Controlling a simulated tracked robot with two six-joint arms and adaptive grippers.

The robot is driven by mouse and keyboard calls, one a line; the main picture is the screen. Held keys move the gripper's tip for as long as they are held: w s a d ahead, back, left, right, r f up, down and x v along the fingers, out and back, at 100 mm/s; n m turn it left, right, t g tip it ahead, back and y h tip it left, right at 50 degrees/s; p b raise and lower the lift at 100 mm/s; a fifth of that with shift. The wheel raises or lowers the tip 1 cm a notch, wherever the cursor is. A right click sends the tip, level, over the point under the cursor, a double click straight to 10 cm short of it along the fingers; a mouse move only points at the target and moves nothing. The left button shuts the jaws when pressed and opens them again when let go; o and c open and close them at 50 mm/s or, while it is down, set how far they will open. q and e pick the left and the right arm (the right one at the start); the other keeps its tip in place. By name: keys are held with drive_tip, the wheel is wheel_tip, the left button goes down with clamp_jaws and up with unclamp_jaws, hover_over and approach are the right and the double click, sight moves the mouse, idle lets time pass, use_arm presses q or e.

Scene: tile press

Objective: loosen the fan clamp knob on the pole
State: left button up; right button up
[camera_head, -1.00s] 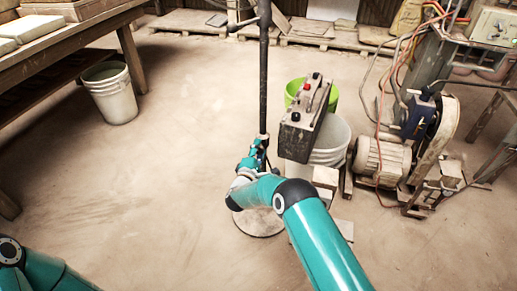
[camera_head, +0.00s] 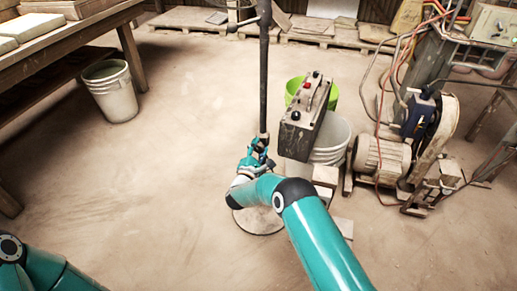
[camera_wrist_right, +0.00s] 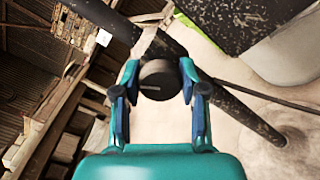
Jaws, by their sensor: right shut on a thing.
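The dark pole (camera_head: 263,80) stands upright on a round base (camera_head: 258,222) on the floor, left of the buckets. In the right wrist view the pole (camera_wrist_right: 240,112) runs diagonally, and the round black clamp knob (camera_wrist_right: 159,80) sits on it. My right gripper (camera_wrist_right: 158,88) has its two fingers on either side of the knob, shut on it. In the head view my right gripper (camera_head: 258,146) is at the lower part of the pole, and the knob is hidden there. My left gripper is out of view; only part of the left arm shows at lower left.
A control box (camera_head: 304,120) with a red button stands just right of the pole, near a white bucket (camera_head: 330,140) and a green bucket (camera_head: 334,97). A motor with a belt guard (camera_head: 440,130) is farther right.

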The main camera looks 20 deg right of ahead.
drive_tip(key=shift+a+f, duration=0.2)
drive_tip(key=shift+a, duration=0.1)
drive_tip(key=o, duration=1.1)
drive_tip(key=shift+o, duration=0.3)
drive_tip(key=shift+d, duration=0.15)
drive_tip(key=shift+s+r, duration=0.1)
drive_tip(key=v, duration=1.1)
drive_tip(key=shift+s+a, duration=0.25)
drive_tip(key=shift+a, duration=0.05)
